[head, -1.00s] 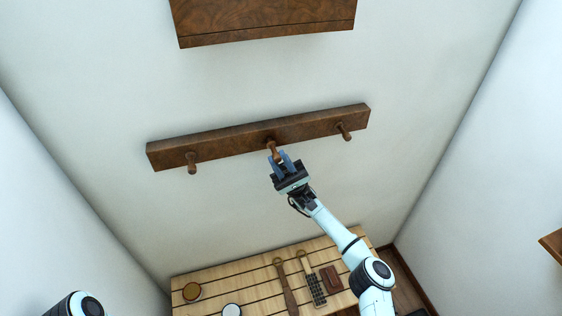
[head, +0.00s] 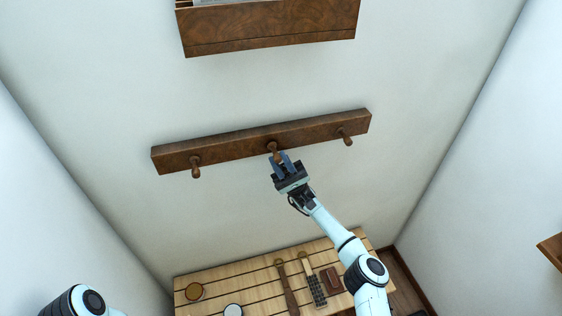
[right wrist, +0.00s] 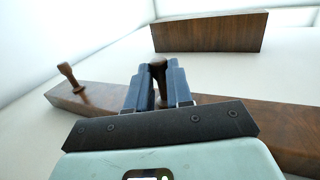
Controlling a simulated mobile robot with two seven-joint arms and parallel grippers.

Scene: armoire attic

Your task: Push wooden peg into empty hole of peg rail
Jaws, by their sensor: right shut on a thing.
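The dark brown peg rail (head: 230,145) is fixed on the white wall; it also shows in the right wrist view (right wrist: 215,103). One peg (head: 195,167) sticks out near its left end and another (head: 345,136) near its right end. My right gripper (head: 281,160) is at the middle of the rail, shut on the wooden peg (head: 272,148). In the right wrist view the peg (right wrist: 158,72) stands between the blue fingers (right wrist: 157,85). The peg's far end meets the rail's middle; the hole is hidden, so how deep it sits cannot be told. My left gripper is not in view.
A wooden wall box (head: 270,28) hangs above the rail. The wall around the rail is clear.

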